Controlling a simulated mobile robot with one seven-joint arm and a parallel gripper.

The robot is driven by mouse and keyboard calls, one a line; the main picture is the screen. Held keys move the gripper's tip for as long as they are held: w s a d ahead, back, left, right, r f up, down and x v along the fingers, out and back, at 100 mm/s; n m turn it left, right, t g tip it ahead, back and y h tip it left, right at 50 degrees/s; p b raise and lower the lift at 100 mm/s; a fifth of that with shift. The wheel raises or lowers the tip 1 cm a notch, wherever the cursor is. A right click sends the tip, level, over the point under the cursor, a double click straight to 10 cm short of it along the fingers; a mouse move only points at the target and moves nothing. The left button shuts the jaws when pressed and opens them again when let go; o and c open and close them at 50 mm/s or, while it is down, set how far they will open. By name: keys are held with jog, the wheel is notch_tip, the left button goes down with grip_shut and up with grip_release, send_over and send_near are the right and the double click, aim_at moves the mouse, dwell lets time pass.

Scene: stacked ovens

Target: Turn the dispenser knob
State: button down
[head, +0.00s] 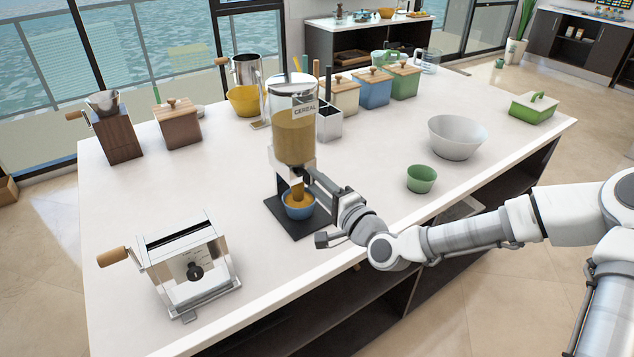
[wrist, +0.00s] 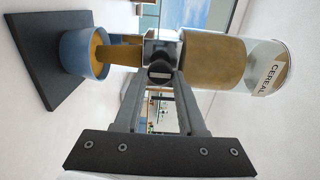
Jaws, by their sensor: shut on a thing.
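The cereal dispenser (head: 293,135) stands on the white island, with a clear canister of brown cereal and a CEREAL label. It lies sideways in the wrist view (wrist: 215,60). Its dark round knob (wrist: 160,73) sits on the front of the spout block. My gripper (head: 311,174) reaches it from the right. In the wrist view my gripper (wrist: 161,80) has its fingertips on both sides of the knob, shut on it. A brown stream of cereal (wrist: 122,55) runs from the spout into a blue bowl (head: 299,210), which holds cereal. My gripper hides the knob in the head view.
The dispenser's black base (head: 284,222) carries the bowl. A metal pasta machine (head: 190,262) stands at the front left. A green cup (head: 421,178) and a white bowl (head: 457,138) stand to the right. Canisters (head: 371,90) and a utensil holder (head: 328,124) stand behind.

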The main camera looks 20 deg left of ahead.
dwell(0.3)
jog(key=c, duration=0.5)
grip_release()
jog(key=shift+d, duration=0.1)
jog(key=p+v, duration=0.9)
jog(key=v, duration=0.8)
jog(key=shift+s, duration=0.25)
